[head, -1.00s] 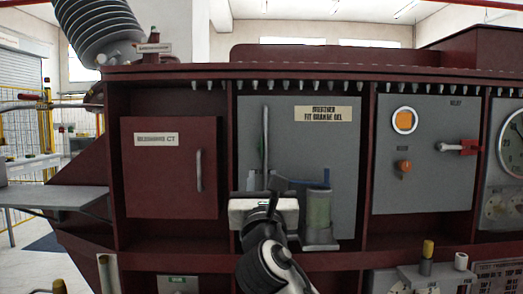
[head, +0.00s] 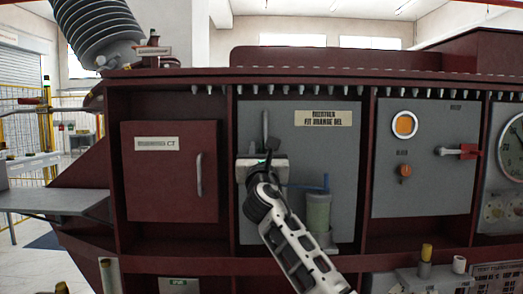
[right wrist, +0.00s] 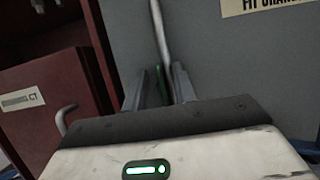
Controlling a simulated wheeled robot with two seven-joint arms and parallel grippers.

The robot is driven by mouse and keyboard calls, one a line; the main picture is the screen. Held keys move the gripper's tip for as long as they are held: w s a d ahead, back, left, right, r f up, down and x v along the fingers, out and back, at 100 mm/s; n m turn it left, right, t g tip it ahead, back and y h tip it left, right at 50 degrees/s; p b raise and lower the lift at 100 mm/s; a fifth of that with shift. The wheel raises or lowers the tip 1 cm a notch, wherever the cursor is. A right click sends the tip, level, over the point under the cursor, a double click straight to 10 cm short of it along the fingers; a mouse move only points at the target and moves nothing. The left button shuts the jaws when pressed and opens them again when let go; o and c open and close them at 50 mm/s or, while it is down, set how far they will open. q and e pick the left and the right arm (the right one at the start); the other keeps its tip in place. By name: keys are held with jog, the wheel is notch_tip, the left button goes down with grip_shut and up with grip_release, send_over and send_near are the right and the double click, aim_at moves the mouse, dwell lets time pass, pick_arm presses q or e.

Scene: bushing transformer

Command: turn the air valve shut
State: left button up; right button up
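I cannot tell for sure which part is the air valve. On the grey breather panel (head: 343,160), a thin grey upright pipe (head: 265,125) runs down behind my right gripper (head: 262,162). A blue pipe (head: 305,187) leads to the greenish breather jar (head: 317,212) at the right. In the right wrist view, the fingers of the right gripper (right wrist: 160,88) stand apart, with the pipe (right wrist: 159,35) showing between or just behind them; contact cannot be told. The pipe's lower part is hidden. A small green patch shows between the fingers. My left gripper is not in view.
A dark red cabinet (head: 170,190) with an upright handle is to the left. The grey panel (head: 420,185) at the right carries an orange knob (head: 404,170) and a red-ended lever (head: 465,151). A ledge runs below the panels.

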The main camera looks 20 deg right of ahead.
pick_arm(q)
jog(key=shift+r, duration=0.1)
pick_arm(e)
grip_shut()
